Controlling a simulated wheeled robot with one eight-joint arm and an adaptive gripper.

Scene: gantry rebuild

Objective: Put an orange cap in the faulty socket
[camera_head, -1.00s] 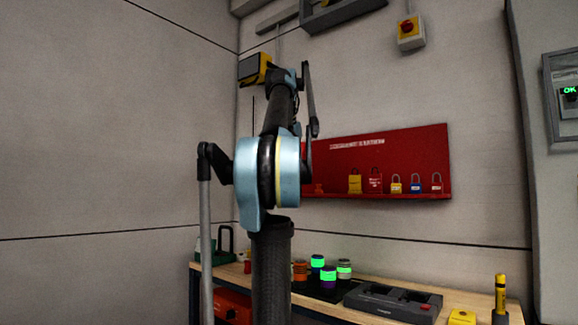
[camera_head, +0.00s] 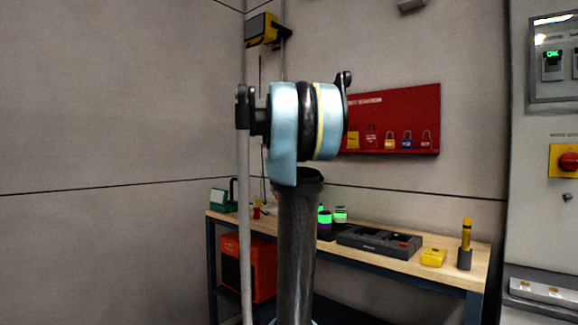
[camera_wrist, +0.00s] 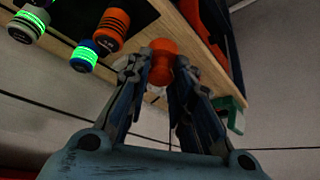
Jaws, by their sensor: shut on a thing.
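In the wrist view my gripper (camera_wrist: 163,76) is shut on an orange cap (camera_wrist: 162,48), a small rounded orange piece held between the fingertips. The cap appears against the wooden bench edge; I cannot tell how far it is from the bench. In the head view my arm hides the gripper and the cap. I cannot make out a faulty socket in either view.
A workbench (camera_head: 455,252) carries a dark tray (camera_head: 375,241), a yellow box (camera_head: 433,257) and green-banded cylinders (camera_head: 340,214). An orange-and-black cylinder (camera_wrist: 111,28) shows in the wrist view. A red padlock board (camera_head: 400,105) hangs behind. A grey panel (camera_head: 535,225) stands right.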

